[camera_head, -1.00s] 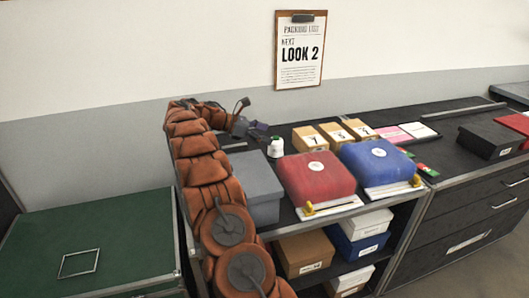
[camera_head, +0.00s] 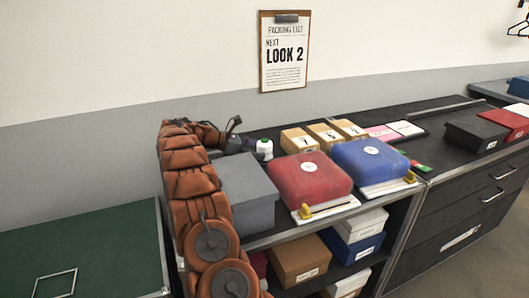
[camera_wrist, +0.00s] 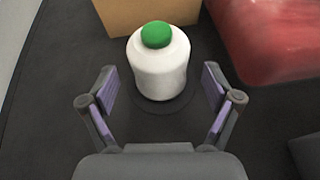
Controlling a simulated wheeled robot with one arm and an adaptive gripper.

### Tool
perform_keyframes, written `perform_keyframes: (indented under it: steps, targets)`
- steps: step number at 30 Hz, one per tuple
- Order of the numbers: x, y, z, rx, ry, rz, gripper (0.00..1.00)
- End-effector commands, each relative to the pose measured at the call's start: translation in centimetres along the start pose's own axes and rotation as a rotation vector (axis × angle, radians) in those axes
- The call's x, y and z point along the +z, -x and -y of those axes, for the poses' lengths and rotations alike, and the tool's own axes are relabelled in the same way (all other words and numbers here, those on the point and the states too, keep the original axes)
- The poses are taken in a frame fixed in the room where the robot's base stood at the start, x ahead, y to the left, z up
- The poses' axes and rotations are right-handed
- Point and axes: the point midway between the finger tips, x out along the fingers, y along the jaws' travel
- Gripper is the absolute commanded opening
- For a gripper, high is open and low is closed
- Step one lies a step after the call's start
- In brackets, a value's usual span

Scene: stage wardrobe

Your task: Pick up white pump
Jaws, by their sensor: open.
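The white pump (camera_wrist: 159,68) is a small white bottle with a rounded green top. It stands upright on the dark counter (camera_wrist: 60,125) in the wrist view. In the head view the white bottle (camera_head: 264,149) stands behind the grey box and left of the red case. My gripper (camera_wrist: 160,92) is open and empty, with one finger on each side of the bottle's near side. The fingers look apart from it.
A tan box (camera_head: 299,141) stands just behind the bottle. The red case (camera_head: 310,178) is close on its right. A grey box (camera_head: 246,193) stands in front, beside my arm. A blue case (camera_head: 369,160) lies further right. A green-topped cabinet (camera_head: 95,250) is at the left.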

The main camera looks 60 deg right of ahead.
Motion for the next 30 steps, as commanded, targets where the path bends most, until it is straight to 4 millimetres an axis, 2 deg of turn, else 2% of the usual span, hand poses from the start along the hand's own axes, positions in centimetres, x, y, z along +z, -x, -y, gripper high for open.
perform_keyframes:
  steps: [3,6,14,30]
  targets:
    - [-0.1,-1.8,0.0,-0.003,-0.001,-0.001,0.89]
    - [-0.1,-2.8,0.0,-0.003,-0.001,0.000,0.89]
    - [-0.1,-3.1,0.0,-0.002,-0.002,0.000,0.88]
    - [-0.1,-3.1,0.0,-0.002,-0.002,0.000,0.31]
